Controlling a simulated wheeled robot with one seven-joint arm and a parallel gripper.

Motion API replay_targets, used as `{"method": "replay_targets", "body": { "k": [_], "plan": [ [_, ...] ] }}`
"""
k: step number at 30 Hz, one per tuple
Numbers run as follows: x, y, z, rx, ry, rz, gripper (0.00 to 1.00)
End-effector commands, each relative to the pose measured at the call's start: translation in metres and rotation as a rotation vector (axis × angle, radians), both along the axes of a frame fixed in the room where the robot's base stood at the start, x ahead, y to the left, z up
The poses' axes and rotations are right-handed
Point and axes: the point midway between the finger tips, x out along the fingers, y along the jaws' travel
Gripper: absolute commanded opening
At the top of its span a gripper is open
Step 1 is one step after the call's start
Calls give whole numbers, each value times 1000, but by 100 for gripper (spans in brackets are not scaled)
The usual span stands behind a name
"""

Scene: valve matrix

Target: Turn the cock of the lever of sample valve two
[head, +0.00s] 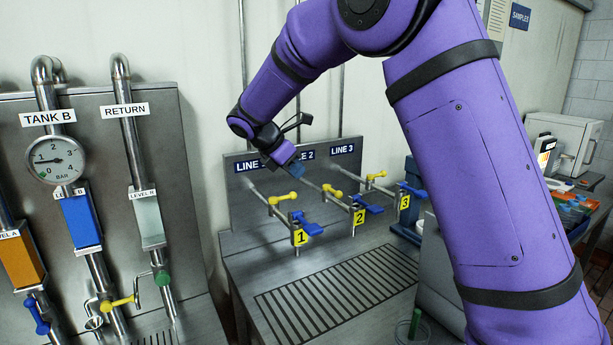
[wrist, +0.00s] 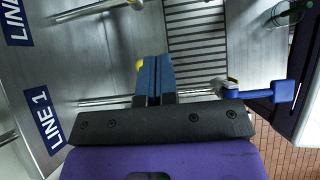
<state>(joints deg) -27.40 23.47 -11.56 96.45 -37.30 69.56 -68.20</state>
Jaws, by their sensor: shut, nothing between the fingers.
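Sample valve two stands in the middle of three valves on the steel bench in the head view, marked by a yellow tag "2" (head: 359,217). Its blue lever (head: 369,206) points to the right, and its yellow handle (head: 332,190) sits further back on the pipe. My gripper (head: 298,168) is above and behind the valves, near the line labels, apart from the blue lever. In the wrist view its blue fingers (wrist: 153,72) are together and empty. A yellow knob shows partly behind their tips. A blue lever (wrist: 262,94) lies to their right; I cannot tell which valve it belongs to.
Valve one (head: 300,237) and valve three (head: 405,202) flank valve two closely. A back panel with line labels (head: 343,150) rises behind them. A slotted drain grate (head: 330,285) lies in front. A tank panel (head: 90,180) stands at left.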

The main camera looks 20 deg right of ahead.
Motion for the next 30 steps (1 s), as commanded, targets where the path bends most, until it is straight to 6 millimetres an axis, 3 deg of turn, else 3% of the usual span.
{"method": "replay_targets", "body": {
  "k": [14,21,30],
  "plan": [
    [10,-55,-67,-1,3,-3,0],
    [16,-84,-72,0,1,-2,0],
    [18,-93,-74,1,0,-1,0]
  ]
}}
